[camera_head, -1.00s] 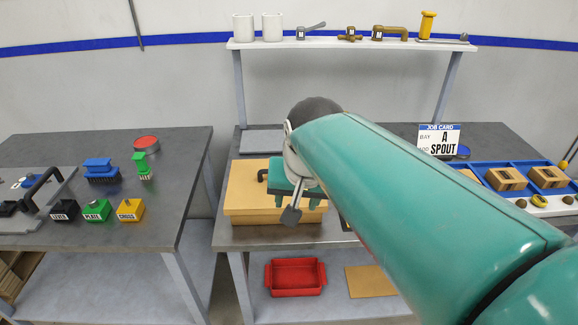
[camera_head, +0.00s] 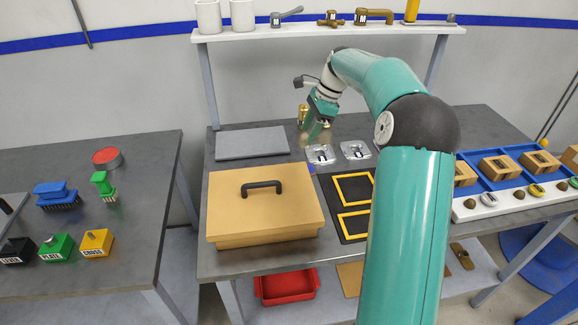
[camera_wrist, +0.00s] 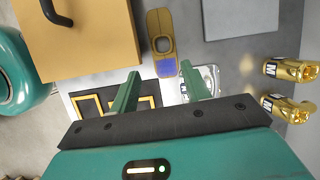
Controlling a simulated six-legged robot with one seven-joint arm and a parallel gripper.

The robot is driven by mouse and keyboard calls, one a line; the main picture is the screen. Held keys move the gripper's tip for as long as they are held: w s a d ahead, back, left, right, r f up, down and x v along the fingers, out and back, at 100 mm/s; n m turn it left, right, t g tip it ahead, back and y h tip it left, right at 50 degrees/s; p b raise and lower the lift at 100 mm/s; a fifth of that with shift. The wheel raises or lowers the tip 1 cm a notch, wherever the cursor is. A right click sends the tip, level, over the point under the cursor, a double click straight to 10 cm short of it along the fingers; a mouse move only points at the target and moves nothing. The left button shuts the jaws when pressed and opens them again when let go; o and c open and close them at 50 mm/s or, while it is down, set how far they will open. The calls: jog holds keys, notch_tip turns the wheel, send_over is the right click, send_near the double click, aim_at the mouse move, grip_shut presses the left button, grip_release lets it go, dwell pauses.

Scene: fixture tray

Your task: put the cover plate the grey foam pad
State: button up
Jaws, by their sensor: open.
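A flat brass-brown plate with a round hole, likely the cover plate (camera_wrist: 160,24), lies on the bench in the wrist view. Its near end carries a blue-purple patch (camera_wrist: 166,68). In the head view only that blue end (camera_head: 311,169) shows, beside the tan box. The grey foam pad (camera_head: 250,143) lies flat and bare at the back left of the middle bench; part of it shows in the wrist view (camera_wrist: 240,17). My gripper (camera_wrist: 160,72) is open and empty. Its fingertips appear either side of the blue end, apparently above it. It hangs over the bench's back in the head view (camera_head: 318,132).
A tan box (camera_head: 265,215) with a black handle stands in front of the pad. Two chrome fittings (camera_head: 320,153) (camera_head: 355,150) lie right of the plate. Brass fittings (camera_wrist: 290,70) (camera_wrist: 287,108) stand behind. A black board with yellow frames (camera_head: 352,190) lies in front.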

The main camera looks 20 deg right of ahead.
jog(key=x, duration=1.4)
jog(key=shift+w+d+f, duration=0.1)
jog(key=shift+d+f, duration=0.05)
jog(key=shift+d, duration=0.25)
jog(key=c, duration=0.8)
notch_tip(320, 180, up, 10)
jog(key=shift+r, duration=0.1)
jog(key=shift+c, duration=0.2)
